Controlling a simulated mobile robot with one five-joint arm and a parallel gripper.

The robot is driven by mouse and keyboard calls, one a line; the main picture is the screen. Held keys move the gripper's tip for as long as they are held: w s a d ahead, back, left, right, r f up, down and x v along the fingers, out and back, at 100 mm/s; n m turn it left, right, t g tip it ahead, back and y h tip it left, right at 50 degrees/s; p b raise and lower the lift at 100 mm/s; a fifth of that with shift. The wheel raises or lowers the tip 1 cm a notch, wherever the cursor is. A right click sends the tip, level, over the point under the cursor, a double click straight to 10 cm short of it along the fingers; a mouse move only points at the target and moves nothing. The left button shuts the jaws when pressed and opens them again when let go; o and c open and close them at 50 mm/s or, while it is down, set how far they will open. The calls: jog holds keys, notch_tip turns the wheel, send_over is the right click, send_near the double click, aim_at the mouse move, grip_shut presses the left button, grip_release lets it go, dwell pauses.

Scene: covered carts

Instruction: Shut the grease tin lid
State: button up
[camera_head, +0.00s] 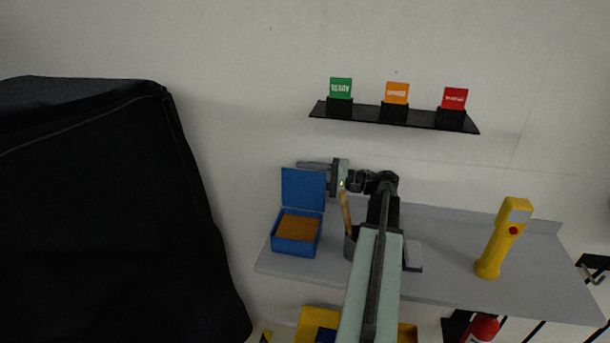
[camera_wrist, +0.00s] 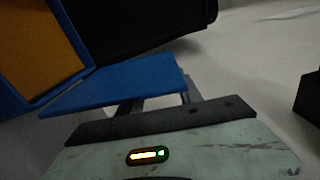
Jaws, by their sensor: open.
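The grease tin (camera_head: 294,247) is a blue box with orange-brown grease inside, standing at the left end of a grey shelf. Its blue lid (camera_head: 303,188) stands open, roughly upright at the back. My gripper (camera_head: 302,165) is open and empty at the lid's top edge, its fingers pointing left. In the wrist view the lid (camera_wrist: 125,85) lies across the fingers and hides their tips. The tin (camera_wrist: 72,30) with its grease shows at upper left there. I cannot tell whether the fingers touch the lid.
A dark cup with a wooden handle (camera_head: 346,212) stands right of the tin, beside my arm. A yellow handheld device (camera_head: 497,245) stands farther right on the grey shelf (camera_head: 450,272). A black ledge (camera_head: 366,118) with three cards hangs above. A dark covered cart (camera_head: 95,220) is at left.

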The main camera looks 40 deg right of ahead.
grip_shut()
dwell(1.3)
